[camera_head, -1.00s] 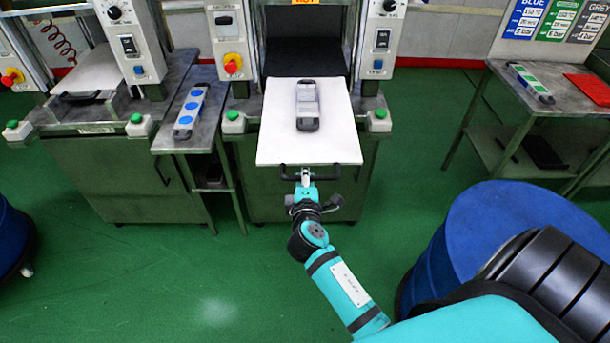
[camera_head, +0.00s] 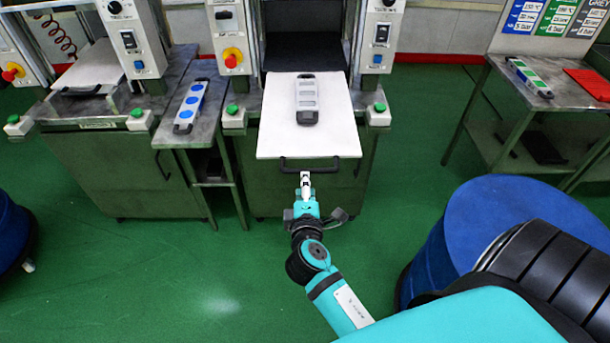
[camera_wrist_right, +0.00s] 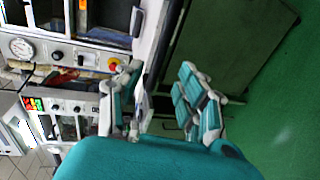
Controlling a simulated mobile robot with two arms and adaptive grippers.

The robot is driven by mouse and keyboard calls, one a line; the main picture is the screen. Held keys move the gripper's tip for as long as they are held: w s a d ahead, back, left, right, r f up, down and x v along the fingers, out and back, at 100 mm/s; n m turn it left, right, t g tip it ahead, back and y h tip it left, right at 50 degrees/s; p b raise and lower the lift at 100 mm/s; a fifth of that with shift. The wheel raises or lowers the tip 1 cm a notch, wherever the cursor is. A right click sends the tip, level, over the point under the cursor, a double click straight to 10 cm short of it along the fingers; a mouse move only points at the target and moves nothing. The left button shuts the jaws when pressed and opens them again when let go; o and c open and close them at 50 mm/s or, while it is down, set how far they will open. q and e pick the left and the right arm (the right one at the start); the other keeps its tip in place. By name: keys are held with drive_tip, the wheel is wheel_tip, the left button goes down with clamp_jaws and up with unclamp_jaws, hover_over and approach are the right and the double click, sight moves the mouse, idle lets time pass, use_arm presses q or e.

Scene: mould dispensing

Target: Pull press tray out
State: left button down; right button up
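The white press tray (camera_head: 275,140) sticks out of the middle press toward me in the head view. A grey mould (camera_head: 307,98) with dark ends lies on it. The tray's dark handle (camera_head: 330,165) runs along its front edge. My right gripper (camera_head: 305,178) is just in front of the handle's middle, seemingly apart from it. In the right wrist view its two fingers (camera_wrist_right: 163,105) stand apart with nothing visibly held between them. My left gripper is not in view.
The press side posts with green buttons (camera_head: 379,108) flank the tray. A narrow side table (camera_head: 183,140) with a blue-dotted mould (camera_head: 190,107) stands to the left. A blue drum (camera_head: 500,220) is at the right. Green floor in front of the press is clear.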

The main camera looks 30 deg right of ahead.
drive_tip(key=v, duration=0.6)
idle(0.3)
drive_tip(key=s+a+f+g+y, duration=0.1)
drive_tip(key=a+f+y, duration=0.15)
drive_tip(key=f, duration=0.65)
drive_tip(key=a+f+g+y, duration=0.1)
drive_tip(key=a+f+y, duration=0.15)
drive_tip(key=f, duration=0.65)
drive_tip(key=s+a+f+m+g+y, duration=0.1)
drive_tip(key=s+a+f+g, duration=0.1)
drive_tip(key=s+f, duration=0.45)
drive_tip(key=s+a+f+m+g+y, duration=0.1)
drive_tip(key=s+f+g, duration=0.15)
drive_tip(key=f, duration=0.75)
drive_tip(key=s+d+f+m+g, duration=0.2)
drive_tip(key=s+f, duration=0.3)
drive_tip(key=s, duration=0.3)
drive_tip(key=s+d+f+m+g, duration=0.2)
drive_tip(key=s+f, duration=0.3)
drive_tip(key=s, duration=0.4)
drive_tip(key=s+d+f+m+g+y, duration=0.1)
drive_tip(key=s+d+f+m+g, duration=0.1)
drive_tip(key=s+f, duration=0.3)
drive_tip(key=s+m, duration=0.1)
drive_tip(key=s, duration=0.2)
drive_tip(key=shift+s+f, duration=0.25)
drive_tip(key=shift+f, duration=0.1)
